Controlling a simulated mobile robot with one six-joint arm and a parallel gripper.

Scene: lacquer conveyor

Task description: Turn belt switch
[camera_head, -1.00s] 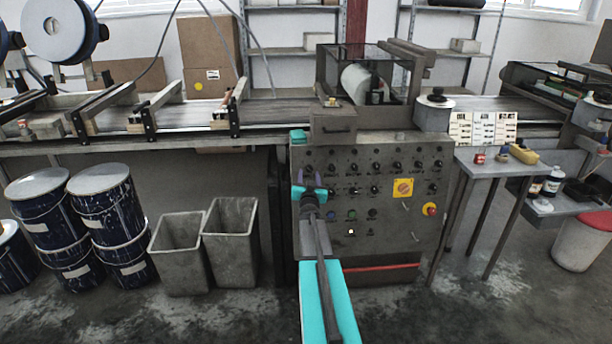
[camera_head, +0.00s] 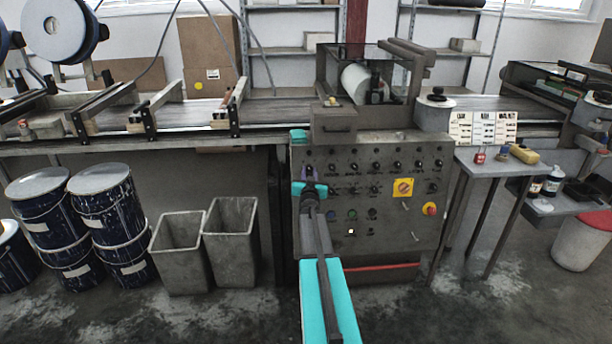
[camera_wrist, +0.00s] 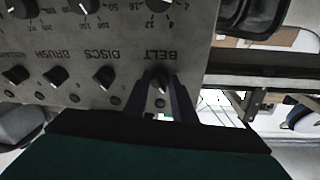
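The belt switch (camera_wrist: 160,82) is a dark knob beside the upside-down word BELT on the grey control panel (camera_head: 395,240). My gripper (camera_wrist: 162,90) is at the panel, its two dark fingers on either side of this knob in the wrist view. The fingers stand apart with the knob between them; whether they touch its sides is hard to see. In the head view my gripper (camera_head: 309,172) covers the panel's upper left part and hides the switch.
A row of similar knobs, including the DISCS knob (camera_wrist: 105,77) and BRUSH knob (camera_wrist: 57,76), sits close beside it. A red emergency button (camera_head: 429,209) and yellow-plated switch (camera_head: 403,188) are further right. Grey bins (camera_head: 230,245) stand left of the panel.

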